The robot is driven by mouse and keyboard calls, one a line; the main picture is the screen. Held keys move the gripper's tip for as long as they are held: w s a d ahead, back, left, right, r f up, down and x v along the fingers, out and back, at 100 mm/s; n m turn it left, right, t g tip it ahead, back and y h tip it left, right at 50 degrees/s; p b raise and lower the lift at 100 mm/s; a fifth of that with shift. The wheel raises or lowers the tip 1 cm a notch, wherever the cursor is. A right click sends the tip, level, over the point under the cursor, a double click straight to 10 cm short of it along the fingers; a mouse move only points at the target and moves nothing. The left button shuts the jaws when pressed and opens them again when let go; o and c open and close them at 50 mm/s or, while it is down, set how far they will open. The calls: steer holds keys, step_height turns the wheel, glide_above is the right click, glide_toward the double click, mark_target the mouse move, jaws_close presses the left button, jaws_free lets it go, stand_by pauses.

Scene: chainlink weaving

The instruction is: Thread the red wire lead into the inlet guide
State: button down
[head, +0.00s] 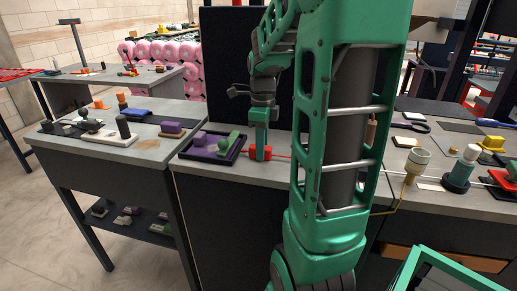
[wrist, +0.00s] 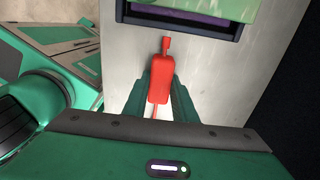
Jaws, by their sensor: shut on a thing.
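The red wire lead (wrist: 160,80) is a red block with a narrow tip and a thin red wire at its other end. It also shows in the head view (head: 260,154), low over the grey bench, beside a dark tray. I cannot tell whether it touches the bench. My gripper (head: 262,146) points down and is shut on the lead, with one green finger on each side of it in the wrist view (wrist: 159,100). The wire runs right and goes behind my arm. I cannot identify the inlet guide for certain; my arm hides part of the bench.
The dark tray (head: 186,155) holds purple and green parts just left of the lead. A separate table (head: 75,141) with loose parts is at left.

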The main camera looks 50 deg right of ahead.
steer(key=shift+s+d, duration=0.4)
steer(key=shift+s, duration=0.25)
steer(key=shift+s+d, duration=0.4)
steer(key=shift+s, duration=0.3)
steer(key=shift+s+d, duration=0.4)
steer(key=shift+s, duration=0.25)
steer(key=c, duration=1.4)
jaws_free()
steer(key=shift+r, duration=0.1)
step_height(320, 180, up, 10)
steer(key=shift+r, duration=0.25)
steer(key=s+a+f+n, duration=0.2)
steer(key=n, duration=0.2)
steer(key=s+a+f+n, duration=0.1)
steer(key=s+a+n, duration=0.1)
steer(key=a+n, duration=0.1)
steer(key=s+a+f+n, duration=0.2)
steer(key=n, duration=0.3)
steer(key=shift+a+f, duration=0.3)
steer(key=s+a+f+n, duration=0.2)
steer(key=n, duration=0.2)
steer(key=s+a+f+n, duration=0.2)
steer(key=n, duration=0.1)
steer(key=s+a+f+n, duration=0.1)
steer(key=s+f+n, duration=0.1)
steer(key=s+n, duration=0.1)
steer(key=shift+a+f+n, duration=0.25)
steer(key=shift+a+n, duration=0.15)
steer(key=shift+n, duration=0.4)
